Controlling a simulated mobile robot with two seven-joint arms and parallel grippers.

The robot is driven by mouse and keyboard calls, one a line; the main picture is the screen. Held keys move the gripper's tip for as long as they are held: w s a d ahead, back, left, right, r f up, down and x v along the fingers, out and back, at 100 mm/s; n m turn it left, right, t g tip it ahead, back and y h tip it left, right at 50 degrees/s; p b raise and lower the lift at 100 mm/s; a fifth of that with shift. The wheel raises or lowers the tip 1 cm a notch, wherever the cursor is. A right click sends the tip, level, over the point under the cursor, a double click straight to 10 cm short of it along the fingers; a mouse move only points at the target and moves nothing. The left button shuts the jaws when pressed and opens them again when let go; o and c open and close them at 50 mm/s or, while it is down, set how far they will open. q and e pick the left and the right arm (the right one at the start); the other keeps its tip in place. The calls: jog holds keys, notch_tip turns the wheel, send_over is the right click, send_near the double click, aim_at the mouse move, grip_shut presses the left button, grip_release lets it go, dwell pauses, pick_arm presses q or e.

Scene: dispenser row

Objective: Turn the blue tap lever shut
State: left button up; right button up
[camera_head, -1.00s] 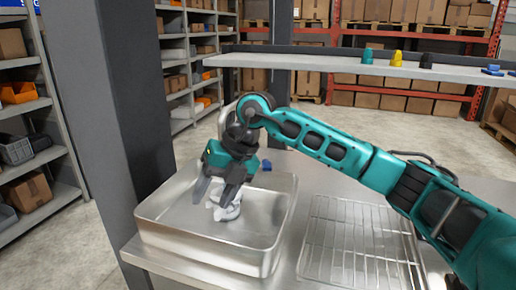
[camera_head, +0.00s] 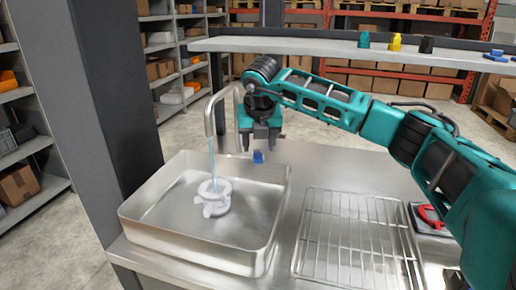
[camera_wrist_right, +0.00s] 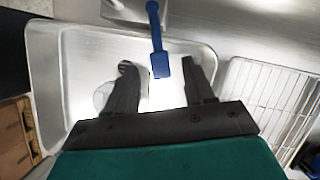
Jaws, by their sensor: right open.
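The blue tap lever (camera_head: 258,156) shows below and just in front of my right gripper (camera_head: 262,138), at the back right of the sink. In the right wrist view the lever (camera_wrist_right: 160,62) is a long blue bar with a wider end, pointing between the two open fingers of my right gripper (camera_wrist_right: 160,85). The fingers look apart from it. The metal tap spout (camera_head: 213,105) arches over the sink, and a thin stream of water (camera_head: 212,160) runs from it. My left gripper is not in view.
The steel sink basin (camera_head: 150,215) holds a white object with knobs (camera_head: 213,198) under the stream. A wire rack (camera_head: 345,240) lies to the right, with a red-handled item (camera_head: 430,216) beyond it. A shelf (camera_head: 340,47) with small coloured items crosses behind the arm.

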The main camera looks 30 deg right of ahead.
aim_at(258, 154)
jog(key=shift+x, duration=1.55)
grip_shut()
